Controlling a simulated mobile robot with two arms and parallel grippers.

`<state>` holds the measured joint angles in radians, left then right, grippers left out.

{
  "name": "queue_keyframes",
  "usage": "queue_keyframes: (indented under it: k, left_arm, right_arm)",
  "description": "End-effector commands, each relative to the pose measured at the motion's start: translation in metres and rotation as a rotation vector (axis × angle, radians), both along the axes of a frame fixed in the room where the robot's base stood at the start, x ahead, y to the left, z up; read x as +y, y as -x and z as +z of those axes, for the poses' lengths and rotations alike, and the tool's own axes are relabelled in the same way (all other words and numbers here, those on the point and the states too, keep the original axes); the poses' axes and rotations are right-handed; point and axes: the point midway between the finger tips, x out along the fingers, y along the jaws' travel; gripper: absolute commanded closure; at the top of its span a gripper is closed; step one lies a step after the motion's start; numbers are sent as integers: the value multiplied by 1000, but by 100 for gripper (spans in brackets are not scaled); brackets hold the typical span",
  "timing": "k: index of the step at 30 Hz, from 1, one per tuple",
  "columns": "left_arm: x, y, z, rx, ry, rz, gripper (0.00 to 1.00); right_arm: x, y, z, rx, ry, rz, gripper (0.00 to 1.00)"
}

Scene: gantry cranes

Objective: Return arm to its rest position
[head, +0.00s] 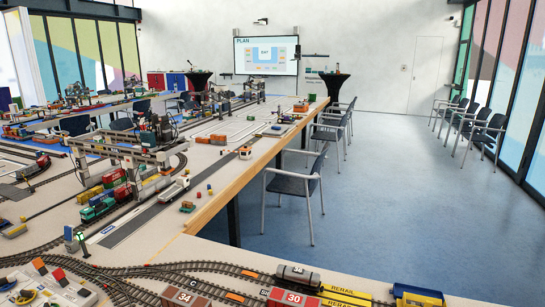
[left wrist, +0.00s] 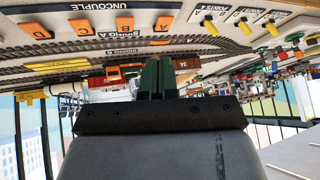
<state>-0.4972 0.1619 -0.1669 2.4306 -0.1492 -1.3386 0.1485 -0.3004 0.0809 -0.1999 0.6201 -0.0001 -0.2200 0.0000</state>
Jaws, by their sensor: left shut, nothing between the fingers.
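My left gripper (left wrist: 157,76) shows in the left wrist view as two dark green fingers side by side, with no gap between them and nothing held. The dark wrist body fills the bottom of that view. Past the fingertips are a curved track and a control panel (left wrist: 60,32) with orange levers marked "UNCOUPLE", seen upside down. The gripper looks apart from them, but its distance is unclear. In the head view neither gripper shows, and the panel (head: 52,292) is at the lower left corner.
A red-brown wagon marked 34 (head: 184,297), a wagon marked 30 (head: 292,298) and yellow rerail pieces (head: 345,297) stand along the front track. A gantry crane (head: 120,150) straddles tracks at the left. Chairs (head: 298,185) line the table's right side; the blue floor (head: 390,210) beyond is clear.

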Motion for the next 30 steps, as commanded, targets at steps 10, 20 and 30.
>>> queue_keyframes:
  k: [10,20,30]
  left_arm:
    - [-10,54,-52,321,53,-99,100]
    - [-12,45,-161,364,51,-102,100]
    - [-6,94,-324,438,44,-112,100]
  right_arm:
    - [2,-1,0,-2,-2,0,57]
    - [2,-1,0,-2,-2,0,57]
    - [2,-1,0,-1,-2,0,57]
